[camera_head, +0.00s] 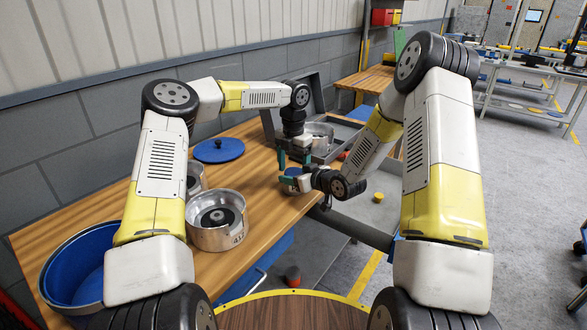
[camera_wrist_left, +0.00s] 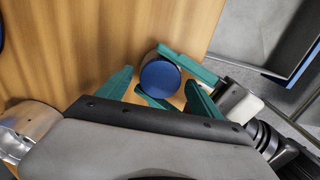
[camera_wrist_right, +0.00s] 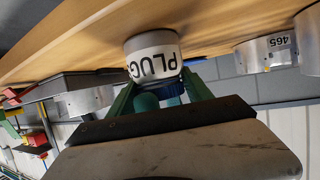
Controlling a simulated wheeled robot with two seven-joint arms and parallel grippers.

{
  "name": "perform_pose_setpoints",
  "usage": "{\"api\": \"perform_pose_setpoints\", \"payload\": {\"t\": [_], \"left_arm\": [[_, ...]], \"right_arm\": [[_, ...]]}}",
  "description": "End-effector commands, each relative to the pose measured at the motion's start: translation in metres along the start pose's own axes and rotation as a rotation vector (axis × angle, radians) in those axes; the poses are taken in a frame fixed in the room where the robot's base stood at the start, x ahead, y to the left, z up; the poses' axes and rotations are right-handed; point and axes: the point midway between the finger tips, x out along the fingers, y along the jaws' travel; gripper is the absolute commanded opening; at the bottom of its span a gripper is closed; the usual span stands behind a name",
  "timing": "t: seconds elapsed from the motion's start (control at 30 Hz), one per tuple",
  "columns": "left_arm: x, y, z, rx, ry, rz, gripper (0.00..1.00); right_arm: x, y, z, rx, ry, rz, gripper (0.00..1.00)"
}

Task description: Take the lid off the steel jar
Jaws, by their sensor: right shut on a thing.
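The steel jar (camera_wrist_right: 153,55) is small, with a white PLUG label, and stands on the wooden table near its front edge. Its blue lid (camera_wrist_left: 161,79) is on it, seen from above in the left wrist view; the lid is mostly hidden in the right wrist view. My right gripper (camera_head: 295,178) is shut on the jar, with green fingers on either side of its body. My left gripper (camera_head: 293,158) points down over the jar. Its fingers are apart on either side of the lid, with visible gaps, so it is open.
Steel pots (camera_head: 217,225) stand at the table's left, near a blue bin (camera_head: 60,280). A large blue disc with a knob (camera_head: 218,151) lies behind. A grey tray (camera_head: 269,128) and another steel pot (camera_head: 318,132) are beyond the grippers. Bare tabletop lies left of the jar.

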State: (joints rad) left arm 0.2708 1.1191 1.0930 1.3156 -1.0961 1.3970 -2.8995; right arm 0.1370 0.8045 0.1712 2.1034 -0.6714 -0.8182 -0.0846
Motion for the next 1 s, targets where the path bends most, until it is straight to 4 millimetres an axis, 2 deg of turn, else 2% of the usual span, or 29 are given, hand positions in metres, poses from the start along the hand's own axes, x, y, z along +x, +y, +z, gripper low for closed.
{"api": "perform_pose_setpoints", "payload": {"t": [0.27,0.53,0.77,0.8,0.9,1.0], "left_arm": [[-0.008,0.0,0.0,-0.001,-0.001,0.001,0.75],[-0.042,0.0,0.0,-0.001,-0.001,0.001,0.75],[-0.045,0.0,0.0,0.0,0.0,0.0,0.75],[-0.045,0.0,0.0,0.0,0.0,0.0,0.75],[-0.045,0.0,0.0,0.0,0.0,0.0,0.75],[-0.045,0.0,0.0,0.0,0.0,0.0,0.75]], "right_arm": [[-0.001,0.0,0.004,0.003,-0.009,0.0,0.0],[-0.001,0.0,0.004,0.003,-0.009,0.0,0.0],[-0.001,0.0,0.004,0.003,-0.01,0.0,0.0],[-0.001,0.0,0.004,0.003,-0.01,0.0,0.62],[-0.001,0.0,0.004,0.002,-0.009,0.0,0.82],[0.0,0.0,0.003,0.002,-0.006,0.0,0.84]]}}
